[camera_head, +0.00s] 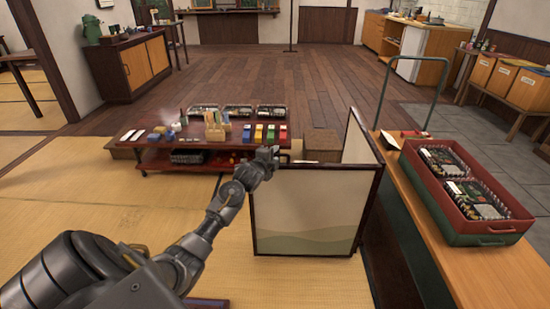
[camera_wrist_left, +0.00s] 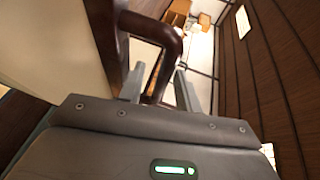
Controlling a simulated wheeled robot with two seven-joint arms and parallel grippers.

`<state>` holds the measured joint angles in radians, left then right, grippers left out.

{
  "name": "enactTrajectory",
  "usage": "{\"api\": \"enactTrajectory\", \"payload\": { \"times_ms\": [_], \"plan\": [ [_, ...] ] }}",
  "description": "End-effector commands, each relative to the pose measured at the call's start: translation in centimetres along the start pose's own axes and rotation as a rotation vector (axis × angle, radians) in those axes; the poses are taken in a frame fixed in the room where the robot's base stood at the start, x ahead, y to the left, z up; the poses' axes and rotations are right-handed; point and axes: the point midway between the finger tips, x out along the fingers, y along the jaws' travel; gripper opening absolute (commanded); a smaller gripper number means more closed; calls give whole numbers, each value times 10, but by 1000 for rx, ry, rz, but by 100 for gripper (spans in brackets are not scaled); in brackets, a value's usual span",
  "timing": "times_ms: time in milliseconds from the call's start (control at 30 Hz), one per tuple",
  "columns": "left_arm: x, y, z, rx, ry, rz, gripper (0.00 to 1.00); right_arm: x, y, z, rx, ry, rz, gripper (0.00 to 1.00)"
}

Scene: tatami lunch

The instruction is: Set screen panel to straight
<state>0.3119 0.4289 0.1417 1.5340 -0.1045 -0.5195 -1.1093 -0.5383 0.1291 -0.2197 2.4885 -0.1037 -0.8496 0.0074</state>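The folding screen has a cream front panel (camera_head: 305,215) in a dark frame with green hills along its bottom. Another panel (camera_head: 357,140) meets it at an angle at the right and runs back, so the screen is bent. In the left wrist view, a dark brown handle (camera_wrist_left: 169,50) stands out from the screen's dark frame (camera_wrist_left: 107,40). My left gripper (camera_head: 272,152) is at the front panel's upper left corner. In the left wrist view, its fingers (camera_wrist_left: 160,88) stand apart on either side of the handle, with small gaps seeming to show. My right gripper is out of view.
A low table (camera_head: 170,140) with colored boxes and trays stands behind the panel. A wooden counter (camera_head: 490,270) with a red crate (camera_head: 445,205) lies close on the right. Tatami (camera_head: 100,200) is clear at left and in front.

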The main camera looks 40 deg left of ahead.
Motion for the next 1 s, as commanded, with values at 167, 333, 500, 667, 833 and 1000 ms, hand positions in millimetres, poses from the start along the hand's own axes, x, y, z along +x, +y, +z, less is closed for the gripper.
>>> {"api": "enactTrajectory", "payload": {
  "times_ms": [167,333,500,667,833,1000],
  "plan": [
    [3,0,0,0,1,0,34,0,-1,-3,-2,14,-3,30],
    [2,0,-1,0,1,0,28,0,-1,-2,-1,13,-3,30],
    [2,0,-1,0,1,0,6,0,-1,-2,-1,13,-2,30],
    [2,0,-1,0,1,0,0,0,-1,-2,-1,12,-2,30],
    [2,0,-3,0,2,0,0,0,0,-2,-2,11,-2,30],
    [2,0,-8,-2,-3,-1,0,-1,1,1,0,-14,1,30]
  ]
}}
